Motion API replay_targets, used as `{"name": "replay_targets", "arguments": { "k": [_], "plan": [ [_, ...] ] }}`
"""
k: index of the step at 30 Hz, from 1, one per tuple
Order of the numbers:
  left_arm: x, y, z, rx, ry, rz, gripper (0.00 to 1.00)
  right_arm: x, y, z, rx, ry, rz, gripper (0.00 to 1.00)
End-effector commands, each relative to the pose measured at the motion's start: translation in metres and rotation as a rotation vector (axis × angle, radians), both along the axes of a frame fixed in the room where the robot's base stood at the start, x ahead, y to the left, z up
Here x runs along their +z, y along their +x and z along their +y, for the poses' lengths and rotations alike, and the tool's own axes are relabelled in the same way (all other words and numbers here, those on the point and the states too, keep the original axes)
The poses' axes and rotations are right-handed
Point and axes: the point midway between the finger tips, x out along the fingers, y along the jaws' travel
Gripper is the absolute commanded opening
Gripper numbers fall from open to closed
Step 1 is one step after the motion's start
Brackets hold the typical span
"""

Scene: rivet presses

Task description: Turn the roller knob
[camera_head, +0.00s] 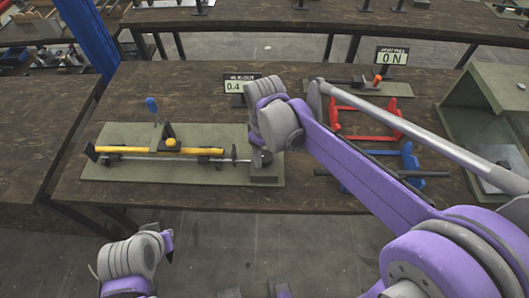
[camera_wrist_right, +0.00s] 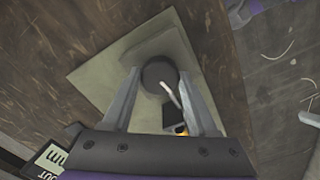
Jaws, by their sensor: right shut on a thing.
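The roller knob (camera_wrist_right: 160,75) is a dark round disc at the end of the roller fixture, seen end-on in the right wrist view. My right gripper (camera_wrist_right: 162,85) has one finger on each side of it and is shut on it. In the head view my right gripper (camera_head: 262,158) is at the right end of the fixture, and my wrist hides most of the knob.
A small display reading 0.4 (camera_head: 237,87) stands behind the fixture. Red (camera_head: 370,120) and blue clamp frames (camera_head: 410,160) lie to the right under my arm. A green open box (camera_head: 480,100) stands at far right. The table's front edge is clear.

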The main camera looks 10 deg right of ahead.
Motion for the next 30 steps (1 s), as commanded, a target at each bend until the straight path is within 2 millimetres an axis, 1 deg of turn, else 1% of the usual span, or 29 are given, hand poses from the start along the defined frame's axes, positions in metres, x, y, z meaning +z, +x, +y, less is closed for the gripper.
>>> {"name": "replay_targets", "arguments": {
  "k": [18, 24, 30],
  "plan": [
    [-0.0023, -0.0006, 0.0000, 0.000, 0.000, 0.001, 0.00, 0.0004, 0.0003, -0.0002, 0.573, -0.001, -0.001, 0.03],
    [-0.0028, -0.0007, 0.0000, 0.000, 0.000, 0.001, 0.00, 0.0005, 0.0003, -0.0002, 0.722, -0.001, -0.001, 0.03],
    [-0.0031, -0.0008, 0.0000, 0.000, 0.000, 0.001, 0.00, 0.0005, 0.0003, -0.0001, 0.825, -0.001, -0.001, 0.03]
  ]
}}
